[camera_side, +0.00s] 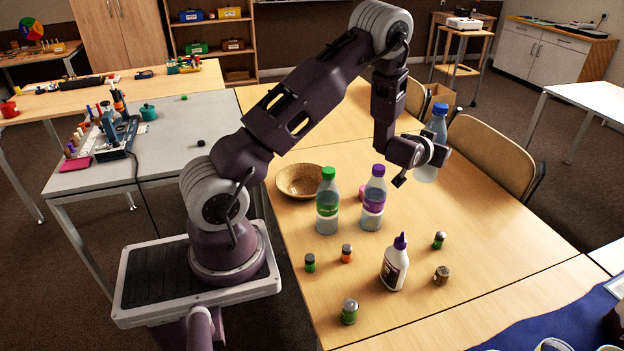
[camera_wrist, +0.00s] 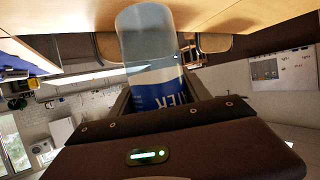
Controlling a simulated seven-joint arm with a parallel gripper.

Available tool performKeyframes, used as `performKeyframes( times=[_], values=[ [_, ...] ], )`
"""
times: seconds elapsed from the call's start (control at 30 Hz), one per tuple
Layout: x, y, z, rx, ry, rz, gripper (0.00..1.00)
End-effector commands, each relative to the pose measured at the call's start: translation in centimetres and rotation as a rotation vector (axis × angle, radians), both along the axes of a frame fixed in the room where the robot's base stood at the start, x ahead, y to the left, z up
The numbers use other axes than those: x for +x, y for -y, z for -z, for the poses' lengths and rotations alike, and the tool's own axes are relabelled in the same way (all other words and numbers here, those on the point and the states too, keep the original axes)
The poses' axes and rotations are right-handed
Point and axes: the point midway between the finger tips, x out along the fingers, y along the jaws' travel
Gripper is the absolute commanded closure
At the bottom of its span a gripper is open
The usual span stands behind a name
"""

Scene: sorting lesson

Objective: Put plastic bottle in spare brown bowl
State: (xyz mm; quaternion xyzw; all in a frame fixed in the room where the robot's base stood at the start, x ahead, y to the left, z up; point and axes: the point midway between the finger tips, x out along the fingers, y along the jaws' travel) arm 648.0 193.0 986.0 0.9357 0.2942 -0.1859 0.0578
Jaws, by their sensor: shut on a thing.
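A clear plastic bottle with a blue cap and blue label (camera_side: 436,128) is held up above the right part of the table. My gripper (camera_side: 432,152) is shut on it, and the bottle is roughly upright. In the wrist view the same bottle (camera_wrist: 150,55) stands between the fingers of my gripper (camera_wrist: 160,98), its clear end away from the palm. A brown bowl (camera_side: 301,194) sits on the table to the left, well away from the bottle. I see nothing in the part of the bowl that shows.
A green-capped bottle (camera_side: 327,205) and a purple-capped bottle (camera_side: 373,200) stand right of the bowl. A pink thing (camera_side: 362,192) is partly hidden behind them. A white glue bottle (camera_side: 395,265) and several small jars stand nearer. Chairs (camera_side: 490,150) line the right edge.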

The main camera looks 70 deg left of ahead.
Motion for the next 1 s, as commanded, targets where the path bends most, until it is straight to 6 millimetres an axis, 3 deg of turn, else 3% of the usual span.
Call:
performKeyframes(
  times=[0.2, 0.57, 0.77, 0.9, 1.0],
  values=[
    [0.0, 0.1, -4.5, 0.000, 0.004, 0.000, 0.89],
    [-4.3, -7.8, -4.2, 0.008, 0.002, -0.126, 0.89],
    [-9.8, -14.8, -4.2, 0.013, 0.000, -0.255, 0.89],
    [-15.1, -19.7, -4.2, 0.012, 0.001, -0.361, 0.89],
    [-18.5, -22.2, -4.2, 0.009, 0.000, -0.424, 0.89]
  ],
)
